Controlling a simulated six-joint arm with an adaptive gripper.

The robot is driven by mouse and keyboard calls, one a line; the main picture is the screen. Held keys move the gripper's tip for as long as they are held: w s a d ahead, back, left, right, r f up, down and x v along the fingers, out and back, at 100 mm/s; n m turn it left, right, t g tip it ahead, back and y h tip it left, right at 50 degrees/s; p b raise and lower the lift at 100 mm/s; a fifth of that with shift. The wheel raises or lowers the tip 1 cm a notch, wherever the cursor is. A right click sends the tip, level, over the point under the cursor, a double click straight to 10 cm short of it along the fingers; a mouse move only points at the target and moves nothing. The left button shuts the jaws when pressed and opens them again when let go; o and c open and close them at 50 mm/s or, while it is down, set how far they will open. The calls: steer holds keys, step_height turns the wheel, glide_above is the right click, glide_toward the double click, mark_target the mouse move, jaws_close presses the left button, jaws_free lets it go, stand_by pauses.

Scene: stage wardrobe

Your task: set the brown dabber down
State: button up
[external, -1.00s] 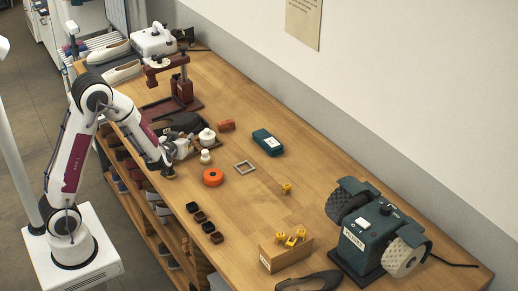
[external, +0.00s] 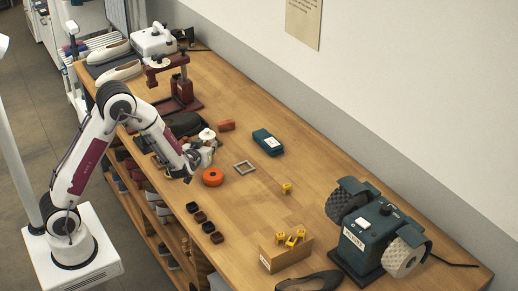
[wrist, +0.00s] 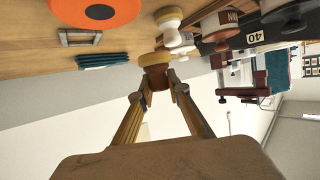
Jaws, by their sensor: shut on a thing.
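In the wrist view the brown dabber (wrist: 157,77) has a brown body and a pale tan pad. It sits between the fingertips of my gripper (wrist: 160,92), which is shut on it. The dabber is too small and covered there to make out clearly. Whether it touches the bench I cannot tell.
A white-and-cream dabber (wrist: 170,25) stands near my gripper. Bare wood lies right of the frame.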

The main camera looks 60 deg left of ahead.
steer(key=shift+m+t+h, duration=0.6)
steer(key=shift+m+h, duration=0.3)
steer(key=w+d, duration=0.3)
steer(key=w, duration=0.3)
steer(key=w+d, duration=0.4)
steer(key=w, duration=0.2)
steer(key=w+d, duration=0.3)
steer(key=w, duration=0.3)
steer(key=shift+d+f, duration=0.15)
steer(key=shift+f, duration=0.25)
steer(key=w+d+r+m+t+h, duration=0.1)
steer(key=w+d+r+m+h, duration=0.1)
steer(key=w+d+r, duration=0.2)
steer(key=w+d, duration=0.1)
steer(key=w, duration=0.2)
steer(key=shift+w+d+r, duration=0.15)
steer(key=shift+w+r, duration=0.1)
steer(key=shift+r, duration=0.1)
steer(key=shift+f, duration=3.15)
steer(key=shift+f, duration=1.85)
